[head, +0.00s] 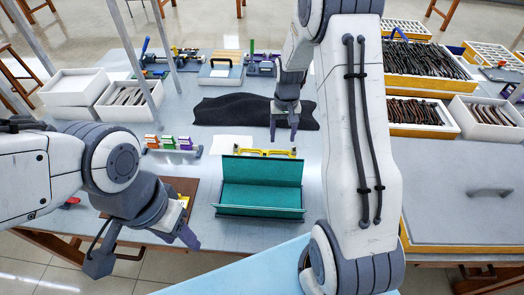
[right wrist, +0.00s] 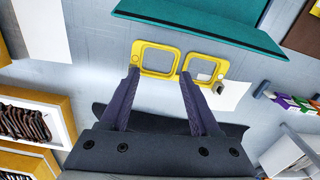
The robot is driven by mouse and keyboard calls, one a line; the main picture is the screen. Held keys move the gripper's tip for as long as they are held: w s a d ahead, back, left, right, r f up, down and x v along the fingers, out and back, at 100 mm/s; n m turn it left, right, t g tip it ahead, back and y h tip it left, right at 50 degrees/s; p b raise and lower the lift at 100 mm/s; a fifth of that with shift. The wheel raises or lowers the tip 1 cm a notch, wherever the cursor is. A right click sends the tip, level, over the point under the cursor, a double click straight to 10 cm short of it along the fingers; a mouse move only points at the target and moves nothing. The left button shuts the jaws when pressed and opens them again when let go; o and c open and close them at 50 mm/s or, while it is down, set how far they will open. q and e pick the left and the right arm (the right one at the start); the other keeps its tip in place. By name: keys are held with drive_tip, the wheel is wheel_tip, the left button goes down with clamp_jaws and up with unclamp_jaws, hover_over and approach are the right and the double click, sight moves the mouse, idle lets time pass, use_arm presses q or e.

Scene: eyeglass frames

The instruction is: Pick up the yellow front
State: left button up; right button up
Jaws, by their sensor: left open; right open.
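The yellow front (head: 266,152) lies on the grey table just behind a teal-lined case. In the right wrist view the yellow front (right wrist: 180,66) shows two squarish lens openings, both empty. My right gripper (head: 283,131) points down near it, empty and with jaws apart. In the right wrist view its fingertips (right wrist: 160,75) appear at one lens rim, one by the outer end and one by the bridge. I cannot tell whether they touch it. My left gripper (head: 143,250) is open and empty at the table's front left.
The open teal case (head: 260,198) stands in front of the yellow front. A black wavy pad (head: 240,109) lies behind. A rack of coloured pieces (head: 170,143) is to the left. Trays of dark parts (head: 420,112) and a grey lidded box (head: 450,180) fill the right.

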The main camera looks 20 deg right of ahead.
drive_tip(key=m, duration=0.1)
hover_over(294, 156)
drive_tip(key=s+a, duration=0.1)
drive_tip(key=s, duration=0.1)
wheel_tip(294, 156, down, 3)
wheel_tip(294, 156, down, 5)
drive_tip(key=shift+w+d+r+p, duration=0.1)
drive_tip(key=shift+p, duration=0.35)
drive_tip(key=shift+w+f+p, duration=0.2)
drive_tip(key=shift+f+p, duration=0.7)
drive_tip(key=shift+f, duration=2.1)
drive_tip(key=shift+c, duration=0.3)
clamp_jaws()
